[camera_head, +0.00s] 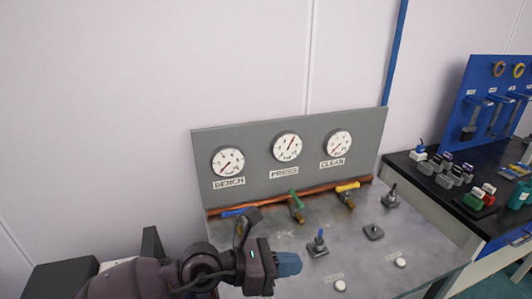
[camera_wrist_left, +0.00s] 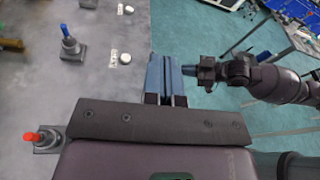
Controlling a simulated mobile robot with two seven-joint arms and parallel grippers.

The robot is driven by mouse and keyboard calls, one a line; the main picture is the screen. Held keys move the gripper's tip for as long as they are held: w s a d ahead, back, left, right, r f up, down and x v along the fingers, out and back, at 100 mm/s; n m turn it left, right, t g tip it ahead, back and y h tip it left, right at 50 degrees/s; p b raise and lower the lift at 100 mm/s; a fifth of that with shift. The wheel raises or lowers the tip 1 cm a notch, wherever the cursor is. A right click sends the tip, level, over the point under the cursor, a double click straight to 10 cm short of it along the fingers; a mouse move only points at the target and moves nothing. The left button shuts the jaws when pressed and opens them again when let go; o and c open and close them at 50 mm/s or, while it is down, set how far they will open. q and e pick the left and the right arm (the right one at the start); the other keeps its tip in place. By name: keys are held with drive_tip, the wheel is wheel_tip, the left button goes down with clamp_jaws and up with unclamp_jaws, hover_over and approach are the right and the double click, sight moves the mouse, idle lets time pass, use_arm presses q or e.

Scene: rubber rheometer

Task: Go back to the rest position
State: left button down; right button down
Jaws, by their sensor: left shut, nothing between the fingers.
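My left gripper (camera_head: 288,264) comes in from the lower left of the head view, low over the front of the grey bench panel (camera_head: 400,235). In the left wrist view its blue fingers (camera_wrist_left: 166,75) are together with nothing between them. The left gripper touches no switch or valve that I can see.
A backboard carries gauges marked BENCH (camera_head: 228,161), PRESS (camera_head: 287,147) and CLEAN (camera_head: 337,145). Below are blue, green (camera_head: 294,201) and yellow (camera_head: 347,187) valve handles on a copper pipe. A blue-tipped switch (camera_head: 319,243) and white buttons (camera_head: 400,262) stand nearby. A black-topped bench (camera_head: 420,183) is at right.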

use_arm(q)
wheel_tip(320, 180, up, 6)
drive_tip(key=w+a+n+t+h, duration=0.2)
drive_tip(key=w+n+t+h, duration=0.15)
drive_tip(key=n, duration=0.55)
drive_tip(key=w+a+f+n+t+y, duration=0.25)
drive_tip(key=a+n+t+y, duration=0.35)
drive_tip(key=n, duration=0.6)
drive_tip(key=w+a+f+n+t+y, duration=0.25)
drive_tip(key=a+n+t+y, duration=0.35)
drive_tip(key=n, duration=0.7)
drive_tip(key=s+a+f+n+g+y, duration=0.2)
drive_tip(key=s+a+f+n, duration=0.1)
drive_tip(key=a+f+n, duration=0.35)
drive_tip(key=s+a+f+n+g+y, duration=0.2)
drive_tip(key=s+a+f+n, duration=0.25)
drive_tip(key=f, duration=0.35)
drive_tip(key=s+a+f+n+g+y, duration=0.3)
drive_tip(key=s+a+f, duration=0.4)
drive_tip(key=s+f, duration=0.3)
drive_tip(key=s+n, duration=0.1)
drive_tip(key=s, duration=0.2)
drive_tip(key=shift+s+f, duration=0.15)
